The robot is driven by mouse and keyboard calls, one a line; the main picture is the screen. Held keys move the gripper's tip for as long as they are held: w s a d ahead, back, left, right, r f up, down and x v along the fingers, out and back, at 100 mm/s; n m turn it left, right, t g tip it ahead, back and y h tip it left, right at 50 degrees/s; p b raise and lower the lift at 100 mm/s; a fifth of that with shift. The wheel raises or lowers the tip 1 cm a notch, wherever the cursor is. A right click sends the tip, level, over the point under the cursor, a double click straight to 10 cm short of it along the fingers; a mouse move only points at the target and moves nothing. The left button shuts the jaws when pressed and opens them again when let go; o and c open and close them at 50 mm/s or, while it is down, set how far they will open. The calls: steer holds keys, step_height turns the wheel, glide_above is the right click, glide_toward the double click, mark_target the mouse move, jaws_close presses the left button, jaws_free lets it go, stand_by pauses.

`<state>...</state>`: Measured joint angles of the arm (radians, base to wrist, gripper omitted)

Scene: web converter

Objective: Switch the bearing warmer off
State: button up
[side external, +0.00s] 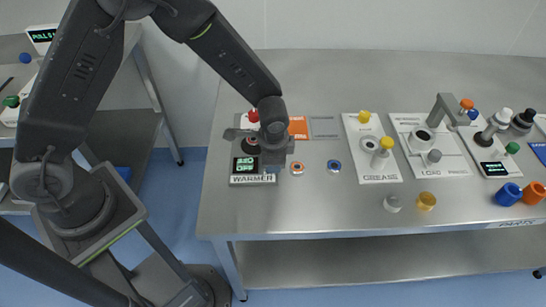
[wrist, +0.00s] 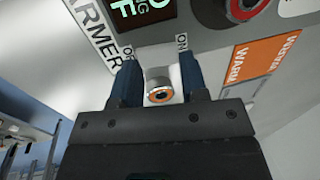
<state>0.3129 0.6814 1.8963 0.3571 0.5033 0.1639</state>
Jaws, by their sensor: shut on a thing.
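The bearing warmer is a small panel with a green-lit display (side external: 245,164) and a WARMER label (side external: 251,180), near the table's front left. The display also shows at the top of the wrist view (wrist: 142,10). My gripper (wrist: 161,75) is down at the panel. Its two dark fingers stand close around a short silver piece with a copper-coloured ring (wrist: 159,95), between the OFF and ON marks. It looks like the warmer's switch; its base is hidden. In the side view my wrist covers the fingertips and this piece.
A red button (side external: 253,116) stands behind my wrist. An orange mat (side external: 298,128) and a grey mat (side external: 325,127) lie behind two bearings (side external: 297,168) (side external: 334,166). The grease station (side external: 373,160) and other fixtures stand farther right.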

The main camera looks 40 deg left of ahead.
steer(key=o, duration=0.9)
steer(key=shift+s+d+r, duration=0.3)
steer(key=shift+r, duration=1.95)
steer(key=shift+s+d+r, duration=0.3)
steer(key=shift+r, duration=2)
steer(key=shift+s+d+r, duration=0.3)
steer(key=shift+r, duration=1.95)
steer(key=s+a+r+n+t, duration=0.1)
steer(key=s+a+r+n, duration=0.2)
steer(key=s+r, duration=0.1)
steer(key=s+a+r+n+t+h, duration=0.1)
steer(key=s+a+r+n, duration=0.2)
steer(key=s, duration=0.4)
steer(key=s+a+r+n+t, duration=0.2)
steer(key=s+a+r+n, duration=0.1)
steer(key=s+a+r, duration=0.2)
steer(key=shift+s+a+r+h, duration=0.15)
steer(key=shift+s+r, duration=0.15)
steer(key=shift+r, duration=0.2)
steer(key=shift+s+a+r+h, duration=0.15)
steer(key=shift+s+r, duration=0.15)
steer(key=shift+r, duration=0.15)
